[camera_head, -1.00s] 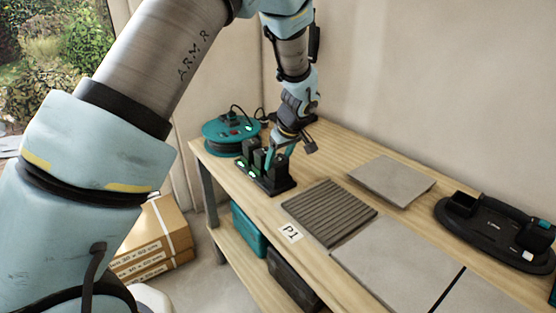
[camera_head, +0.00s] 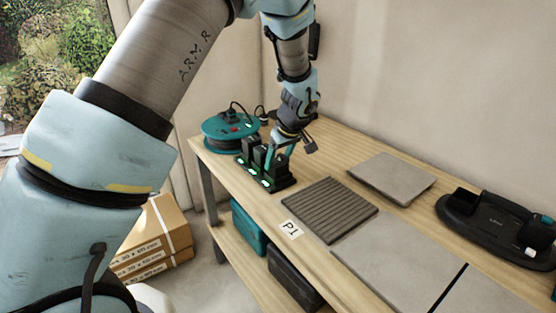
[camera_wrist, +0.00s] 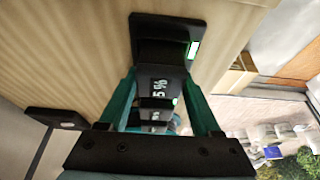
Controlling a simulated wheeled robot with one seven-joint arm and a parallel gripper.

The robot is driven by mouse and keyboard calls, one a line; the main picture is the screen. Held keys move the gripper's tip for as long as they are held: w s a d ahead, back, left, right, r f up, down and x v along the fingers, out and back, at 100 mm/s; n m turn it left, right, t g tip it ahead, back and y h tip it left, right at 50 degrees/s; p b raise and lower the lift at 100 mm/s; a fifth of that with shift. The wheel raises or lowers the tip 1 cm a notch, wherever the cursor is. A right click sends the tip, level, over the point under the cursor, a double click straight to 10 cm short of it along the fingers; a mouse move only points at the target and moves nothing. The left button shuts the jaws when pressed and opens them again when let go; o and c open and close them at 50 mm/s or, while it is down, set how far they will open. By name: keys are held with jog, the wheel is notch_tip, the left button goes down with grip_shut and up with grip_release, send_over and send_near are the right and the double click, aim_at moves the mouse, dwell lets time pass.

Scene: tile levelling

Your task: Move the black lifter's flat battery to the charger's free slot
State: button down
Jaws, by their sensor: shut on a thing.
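The charger (camera_head: 280,187) is a black base on the far left end of the bench, with dark upright batteries (camera_head: 249,148) and green lights along its front edge. My gripper (camera_head: 282,153) points down over its near right end. In the wrist view the teal fingers (camera_wrist: 160,100) are shut on a dark battery (camera_wrist: 158,82) marked with a percentage, its first digit partly unclear. The battery appears upright at the charger's end slot; its full seating is hidden. The black lifter (camera_head: 490,228) lies at the right of the bench.
A teal cable reel (camera_head: 224,133) stands close behind the charger. A ribbed tile (camera_head: 330,209), a P1 label (camera_head: 291,230) and grey tiles (camera_head: 392,178) lie to the right. Teal and black cases sit on the lower shelf, and boxes (camera_head: 155,240) on the floor.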

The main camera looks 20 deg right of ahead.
grip_release()
jog(key=b+v, duration=0.2)
jog(key=v, duration=0.8)
jog(key=shift+r, duration=0.4)
jog(key=w+a+g, duration=0.2)
jog(key=a, duration=1)
jog(key=s+a+f+m, duration=0.1)
jog(key=s+a, duration=0.2)
jog(key=a, duration=0.5)
jog(key=s+a+m, duration=0.1)
jog(key=s+a, duration=0.2)
jog(key=a, duration=0.6)
jog(key=s+a+f+m+g+h, duration=0.1)
jog(key=s+a, duration=0.2)
jog(key=a, duration=0.5)
jog(key=shift+a+f+p, duration=0.2)
jog(key=shift+f+p, duration=0.1)
jog(key=shift+p, duration=0.05)
